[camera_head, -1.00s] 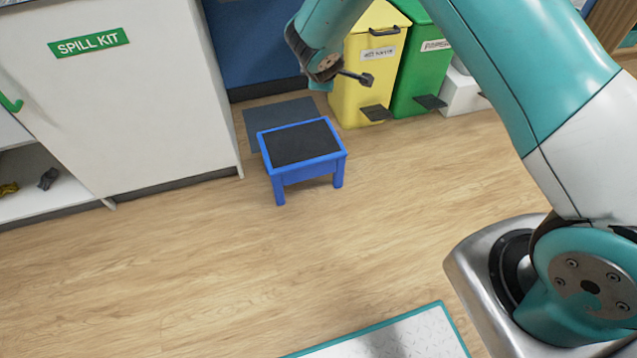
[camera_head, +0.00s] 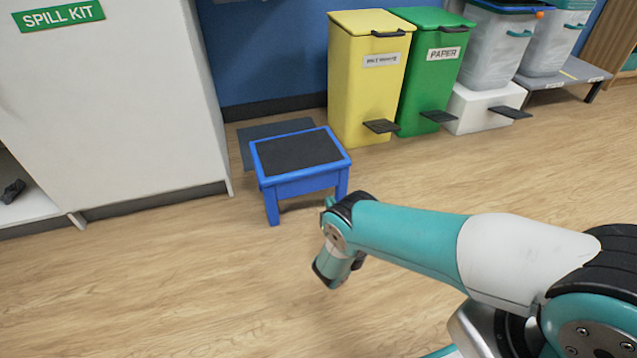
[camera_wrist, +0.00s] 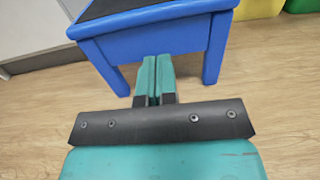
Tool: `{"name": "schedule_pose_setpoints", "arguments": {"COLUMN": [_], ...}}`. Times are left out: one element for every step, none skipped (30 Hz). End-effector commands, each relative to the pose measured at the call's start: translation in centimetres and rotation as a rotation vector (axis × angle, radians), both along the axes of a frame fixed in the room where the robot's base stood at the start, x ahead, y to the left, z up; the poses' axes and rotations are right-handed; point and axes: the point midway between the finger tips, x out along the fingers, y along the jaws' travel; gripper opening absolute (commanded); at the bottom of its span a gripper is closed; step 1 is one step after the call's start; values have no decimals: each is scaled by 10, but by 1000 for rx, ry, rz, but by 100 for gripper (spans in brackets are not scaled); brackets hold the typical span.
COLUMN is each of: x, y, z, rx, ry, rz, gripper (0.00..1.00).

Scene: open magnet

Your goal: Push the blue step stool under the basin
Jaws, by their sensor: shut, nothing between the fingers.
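The blue step stool (camera_head: 300,183) with a dark top stands upright on the wood floor, partly over a dark grey mat (camera_head: 262,135) by the blue wall. In the wrist view the stool's front panel and legs (camera_wrist: 160,42) fill the top. My gripper (camera_wrist: 155,62) is shut and empty, its teal fingertips pointing at the stool's front; I cannot tell whether they touch it. In the head view my arm's end (camera_head: 340,245) is low, in front of the stool, with the fingers mostly hidden. The basin is not in view.
A white cabinet labelled spill kit (camera_head: 110,100) stands left of the stool. A yellow bin (camera_head: 365,85) and a green bin (camera_head: 430,75) with pedals stand to the right. A white box (camera_head: 482,108) is beyond them. The floor in front is clear.

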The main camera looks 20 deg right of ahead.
Motion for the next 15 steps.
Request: {"name": "schedule_pose_setpoints", "arguments": {"x": [7, 11, 14, 16, 18, 20, 22, 24, 26, 27, 29, 31, 32, 33, 35], "y": [-1, -1, -1, -1, -1, 0, 0, 0, 0, 0, 0, 0, -1, -1, -1], "z": [-7, -7, -8, -9, -9, -9, -10, -9, -10, -9, -10, -9, -9, -9, -9], "rx": [3, 3, 2, 2, 2, 3, 3, 4, 4, 4, 4, 4, 4, 4, 4], "ry": [-2, -2, -1, -1, 0, -1, 0, -1, 0, -1, 0, 0, 0, 0, 0], "rz": [-2, -3, -3, -3, -3, -3, -3, -3, -3, -3, -3, -3, -3, -3, -3], "gripper": [0, 0, 0, 0, 0, 0, 0, 0, 0, 0, 0, 0, 0, 0, 0]}}
